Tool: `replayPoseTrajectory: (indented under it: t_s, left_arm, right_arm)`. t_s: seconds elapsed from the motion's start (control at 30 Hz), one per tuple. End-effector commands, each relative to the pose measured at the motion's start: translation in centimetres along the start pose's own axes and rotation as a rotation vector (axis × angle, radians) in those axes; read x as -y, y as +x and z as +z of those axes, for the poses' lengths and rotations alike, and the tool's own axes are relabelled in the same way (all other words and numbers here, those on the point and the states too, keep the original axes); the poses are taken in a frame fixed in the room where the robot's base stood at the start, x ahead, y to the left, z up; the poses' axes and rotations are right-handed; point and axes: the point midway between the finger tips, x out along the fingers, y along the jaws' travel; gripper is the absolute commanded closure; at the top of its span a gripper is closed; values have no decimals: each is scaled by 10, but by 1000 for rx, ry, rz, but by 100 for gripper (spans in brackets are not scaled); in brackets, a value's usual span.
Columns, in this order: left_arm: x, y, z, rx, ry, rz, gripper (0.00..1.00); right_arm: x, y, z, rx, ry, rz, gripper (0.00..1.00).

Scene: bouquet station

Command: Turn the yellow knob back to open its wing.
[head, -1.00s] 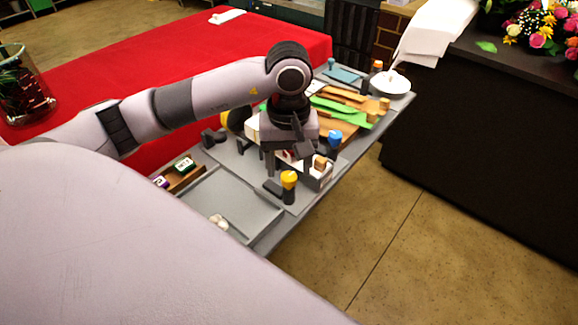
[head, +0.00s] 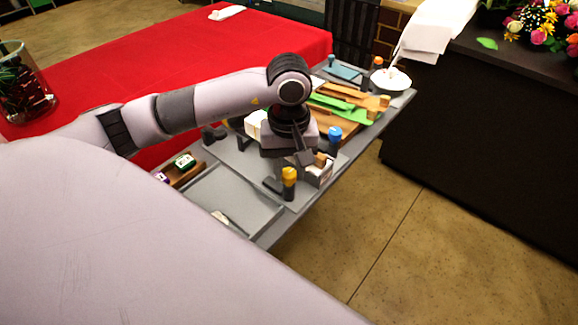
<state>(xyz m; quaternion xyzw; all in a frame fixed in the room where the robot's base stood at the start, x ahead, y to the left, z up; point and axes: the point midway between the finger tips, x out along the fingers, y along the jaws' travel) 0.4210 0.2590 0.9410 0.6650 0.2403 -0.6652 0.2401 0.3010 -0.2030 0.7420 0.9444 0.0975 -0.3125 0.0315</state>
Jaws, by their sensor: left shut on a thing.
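The yellow knob (head: 289,176) stands on a dark post at the front edge of the grey station plate, with a dark bar (head: 272,185) low on its left. My left gripper (head: 290,166) points down over it and is shut, its fingers close at the knob; the exact contact is partly hidden. A white block with a small wooden piece (head: 319,171) stands just right of the knob. The wing's position is hard to tell. My right gripper is not in view.
A blue knob (head: 335,136) and an orange-topped post (head: 377,63) stand farther back. Green and wooden pieces (head: 342,100) and a white bowl (head: 392,79) lie beyond. A shallow grey tray (head: 262,222) is at the front left, with a small white item inside.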

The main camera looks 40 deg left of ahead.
Motion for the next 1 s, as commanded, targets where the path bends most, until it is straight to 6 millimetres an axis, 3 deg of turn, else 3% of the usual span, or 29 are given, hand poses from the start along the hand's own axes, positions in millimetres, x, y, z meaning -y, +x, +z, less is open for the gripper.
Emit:
replayPoseTrajectory:
  t_s: [0.27,1.0]
  left_arm:
    - [0,2,-1,-2,-140,2,97]
    - [0,1,-1,-2,-828,3,97]
  right_arm:
    - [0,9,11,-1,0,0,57]
    - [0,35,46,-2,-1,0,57]
